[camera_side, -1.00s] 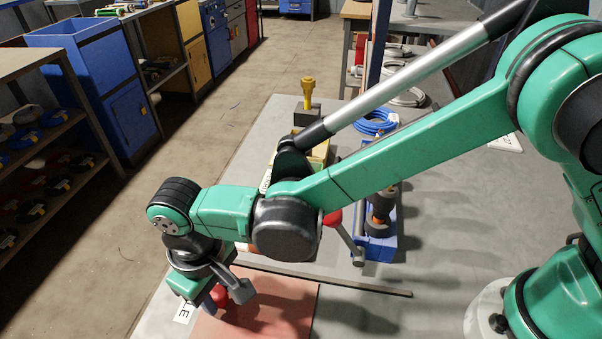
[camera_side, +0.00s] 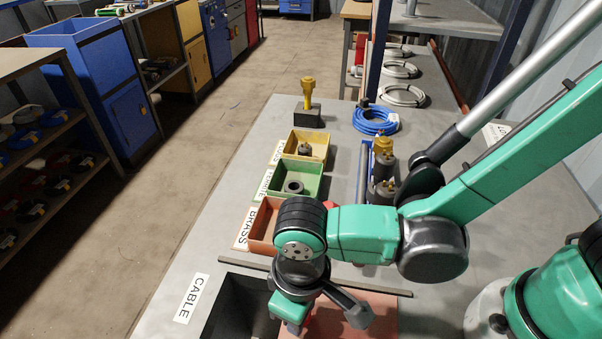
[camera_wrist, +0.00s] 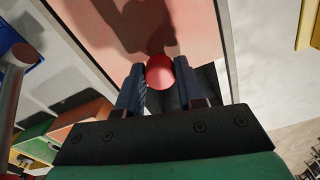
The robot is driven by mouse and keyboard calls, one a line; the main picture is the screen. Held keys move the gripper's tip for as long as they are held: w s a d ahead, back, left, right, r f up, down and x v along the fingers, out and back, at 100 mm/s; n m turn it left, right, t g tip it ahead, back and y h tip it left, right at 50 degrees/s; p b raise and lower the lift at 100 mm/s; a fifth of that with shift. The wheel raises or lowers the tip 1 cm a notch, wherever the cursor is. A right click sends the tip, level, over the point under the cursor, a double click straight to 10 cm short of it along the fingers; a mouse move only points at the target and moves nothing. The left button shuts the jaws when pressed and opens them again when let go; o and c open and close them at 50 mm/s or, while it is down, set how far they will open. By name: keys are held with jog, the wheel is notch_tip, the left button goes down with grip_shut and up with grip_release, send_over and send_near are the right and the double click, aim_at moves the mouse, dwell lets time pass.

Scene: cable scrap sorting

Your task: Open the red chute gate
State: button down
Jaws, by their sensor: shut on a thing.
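The salmon-red gate panel (camera_side: 384,312) lies flat at the front of the bench, to the right of a dark open chute (camera_side: 238,306) next to the CABLE label (camera_side: 191,298). In the wrist view the panel (camera_wrist: 130,18) fills the top middle. Its round red knob (camera_wrist: 160,68) sits between the two fingers. My gripper (camera_wrist: 160,84) is shut on the knob. In the side view my gripper (camera_side: 297,325) is low at the panel's left end, and my wrist hides most of the knob.
Beyond a dark rail (camera_side: 235,262) stand the brass bin (camera_side: 262,222), a green bin (camera_side: 297,178) and a yellow bin (camera_side: 312,146). A blue cable coil (camera_side: 375,120) and grey coils (camera_side: 402,95) lie farther back.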

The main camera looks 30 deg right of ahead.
jog(key=c, duration=0.5)
grip_release()
jog(key=shift+c, duration=0.2)
jog(key=shift+r, duration=0.1)
jog(key=shift+r, duration=2.75)
jog(key=shift+f, duration=0.15)
notch_tip(320, 180, down, 5)
jog(key=shift+f, duration=0.1)
jog(key=w+a, duration=0.6)
jog(key=shift+s+f, duration=0.1)
